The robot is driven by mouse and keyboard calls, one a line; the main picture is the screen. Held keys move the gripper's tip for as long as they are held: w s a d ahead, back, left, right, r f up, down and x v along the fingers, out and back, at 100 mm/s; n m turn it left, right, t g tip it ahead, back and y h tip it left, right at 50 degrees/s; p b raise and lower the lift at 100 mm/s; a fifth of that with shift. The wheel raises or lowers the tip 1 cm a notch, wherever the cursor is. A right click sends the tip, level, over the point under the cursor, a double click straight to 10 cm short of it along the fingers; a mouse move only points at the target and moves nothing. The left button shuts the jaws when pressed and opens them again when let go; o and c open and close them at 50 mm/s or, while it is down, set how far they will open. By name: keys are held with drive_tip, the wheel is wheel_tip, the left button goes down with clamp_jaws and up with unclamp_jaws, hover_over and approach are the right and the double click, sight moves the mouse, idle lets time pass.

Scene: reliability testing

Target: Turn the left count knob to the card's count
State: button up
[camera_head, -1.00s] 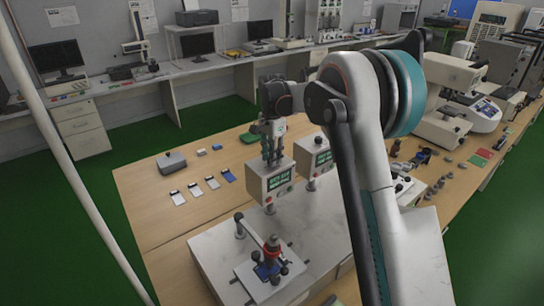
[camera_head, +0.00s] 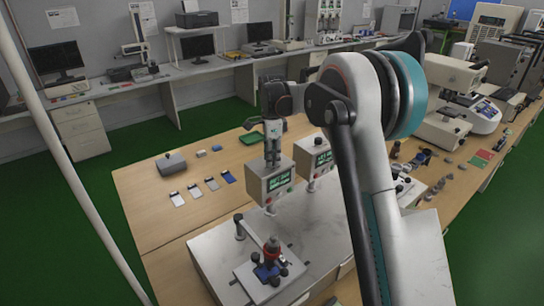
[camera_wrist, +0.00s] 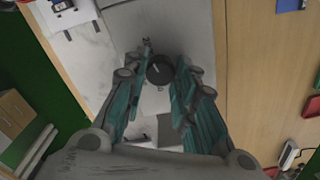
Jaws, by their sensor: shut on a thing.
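The left counter box (camera_head: 256,185) is a light grey box with a green display on its front, too small to read. Its black round knob (camera_wrist: 156,66) sits on top, with a pale pointer mark, seen between my fingers in the wrist view. My gripper (camera_head: 272,162) points straight down onto the top of this box, and it also shows in the wrist view (camera_wrist: 160,78). It is shut on the knob. In the head view my fingers hide the knob. I cannot pick out a card with a readable count.
A second counter box (camera_head: 308,164) stands close to the right. In front is a white plate with a red and blue fixture (camera_head: 270,258) and a lever. Several small cards (camera_head: 195,190) and a grey box (camera_head: 171,163) lie on the wooden table (camera_head: 150,208) to the left.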

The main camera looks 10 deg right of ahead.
drive_tip(key=o, duration=1.1)
drive_tip(key=shift+c, duration=0.2)
wheel_tip(320, 180, up, 12)
